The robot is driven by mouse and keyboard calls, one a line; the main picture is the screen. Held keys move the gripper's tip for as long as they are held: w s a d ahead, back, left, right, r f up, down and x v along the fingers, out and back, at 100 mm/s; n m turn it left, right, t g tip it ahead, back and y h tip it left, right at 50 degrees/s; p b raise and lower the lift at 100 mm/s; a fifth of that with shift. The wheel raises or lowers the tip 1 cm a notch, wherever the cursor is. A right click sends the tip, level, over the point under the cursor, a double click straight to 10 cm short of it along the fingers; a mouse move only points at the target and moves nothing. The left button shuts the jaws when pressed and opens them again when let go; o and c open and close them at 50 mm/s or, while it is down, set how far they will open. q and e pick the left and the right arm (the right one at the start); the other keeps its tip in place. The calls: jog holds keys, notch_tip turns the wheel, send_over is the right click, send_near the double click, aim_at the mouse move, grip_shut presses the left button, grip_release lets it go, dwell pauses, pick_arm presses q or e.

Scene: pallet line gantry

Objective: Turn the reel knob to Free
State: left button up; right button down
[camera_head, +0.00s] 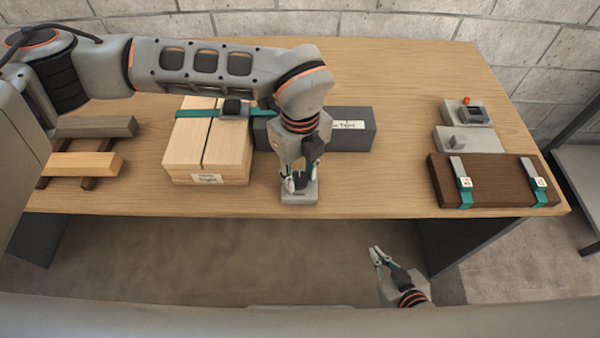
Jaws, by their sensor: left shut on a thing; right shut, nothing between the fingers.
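A small grey block (299,197) stands near the front edge of the table, with a dark knob (299,181) on its top. My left gripper (301,184) reaches down from above and is shut on this dark knob. The fingers hide part of the knob, so its pointing direction cannot be told. The marking on the block's front is too small to read. My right gripper (376,256) is shut and empty, low in front of the table and apart from everything.
A pale wooden box (207,150) with a teal strap stands left of the block. A dark labelled box (355,133) lies behind. Timber pieces (80,164) lie far left. At right are a brown case (495,181), a grey knob unit (468,141) and an orange-button unit (467,112).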

aim_at(300, 179)
pick_arm(q)
jog(key=o, duration=1.1)
jog(key=shift+r, duration=0.1)
notch_tip(300, 179, up, 12)
